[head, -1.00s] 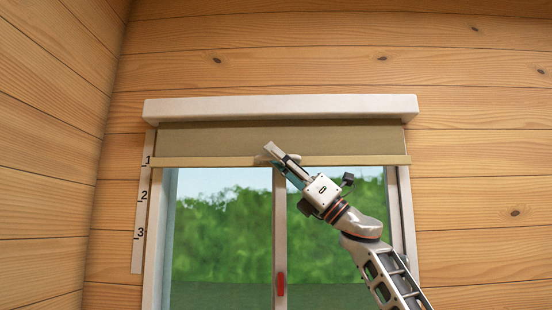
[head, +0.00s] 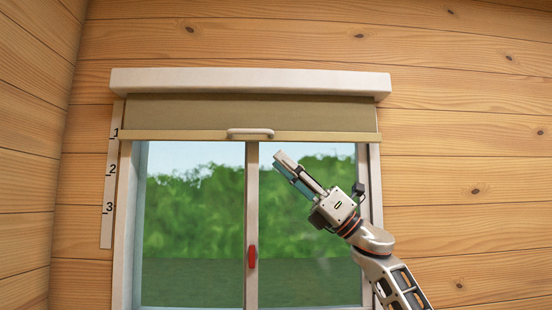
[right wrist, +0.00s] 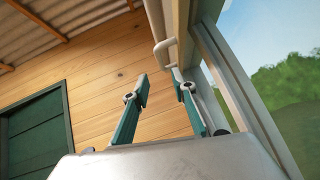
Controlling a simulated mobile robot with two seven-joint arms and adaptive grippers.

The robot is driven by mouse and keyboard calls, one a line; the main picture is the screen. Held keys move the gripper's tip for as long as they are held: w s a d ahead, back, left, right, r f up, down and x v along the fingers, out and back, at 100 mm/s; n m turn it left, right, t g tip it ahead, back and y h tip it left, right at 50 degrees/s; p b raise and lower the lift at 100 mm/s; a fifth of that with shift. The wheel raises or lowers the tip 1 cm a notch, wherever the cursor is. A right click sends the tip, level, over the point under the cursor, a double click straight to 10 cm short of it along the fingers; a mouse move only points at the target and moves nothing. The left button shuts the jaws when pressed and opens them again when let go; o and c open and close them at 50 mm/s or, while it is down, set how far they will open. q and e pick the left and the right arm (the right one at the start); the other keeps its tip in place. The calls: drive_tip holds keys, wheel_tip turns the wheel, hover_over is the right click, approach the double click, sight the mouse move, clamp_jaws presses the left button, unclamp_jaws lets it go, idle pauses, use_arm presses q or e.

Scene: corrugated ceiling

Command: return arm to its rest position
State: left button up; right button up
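My right gripper (head: 283,160) is in front of the right window pane, below and to the right of the blind's handle. In the right wrist view its two teal-sided fingers (right wrist: 159,82) stand apart with nothing between them, so it is open and empty. The white handle (head: 250,132) sits on the bottom bar of the olive roller blind (head: 240,110); it also shows in the right wrist view (right wrist: 163,46), beyond the fingertips and apart from them. The bar hangs level near the 1 mark. My left gripper is in neither view.
A white blind housing (head: 250,82) juts out above the window. A numbered strip (head: 109,190) is on the left. A red latch (head: 252,256) is on the middle window post (head: 252,200). Bare plank wall lies to the right. A dark green door (right wrist: 37,135) shows in the wrist view.

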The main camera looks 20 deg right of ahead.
idle(0.5)
